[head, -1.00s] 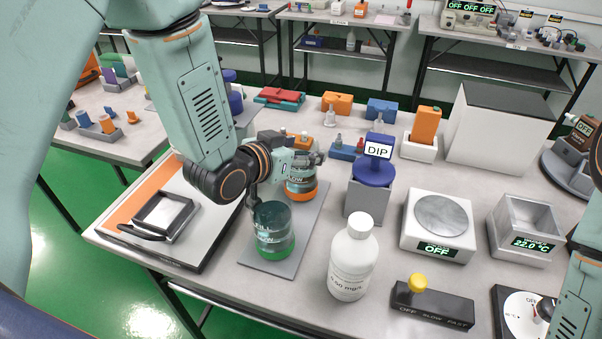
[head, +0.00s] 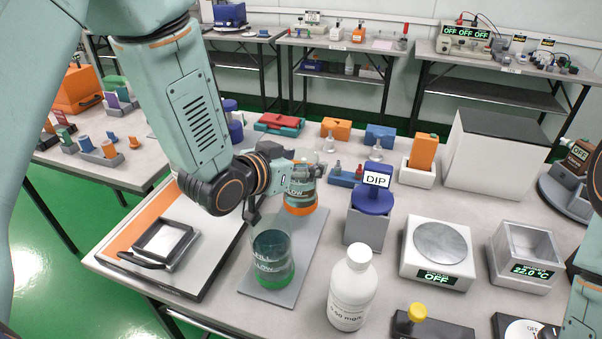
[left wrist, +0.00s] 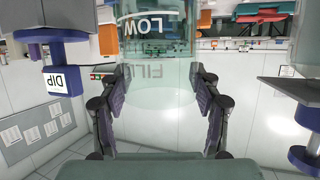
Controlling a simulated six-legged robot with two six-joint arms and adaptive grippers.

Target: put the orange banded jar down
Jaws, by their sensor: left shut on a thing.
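The orange banded jar (head: 301,194) is clear glass with an orange band at its base. My left gripper (head: 291,180) is shut around it from the left; the jar looks upright over the far part of the grey mat (head: 286,285). Whether its base touches the mat I cannot tell. In the left wrist view the jar (left wrist: 155,75) stands between the two fingers (left wrist: 159,115), its LOW and FILL marks inverted. My right gripper is out of view.
A green banded jar (head: 272,258) stands on the mat's near part. Right of the mat are the blue-topped DIP block (head: 368,225) and a white bottle (head: 351,292). A white panel with a metal frame (head: 165,241) lies left.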

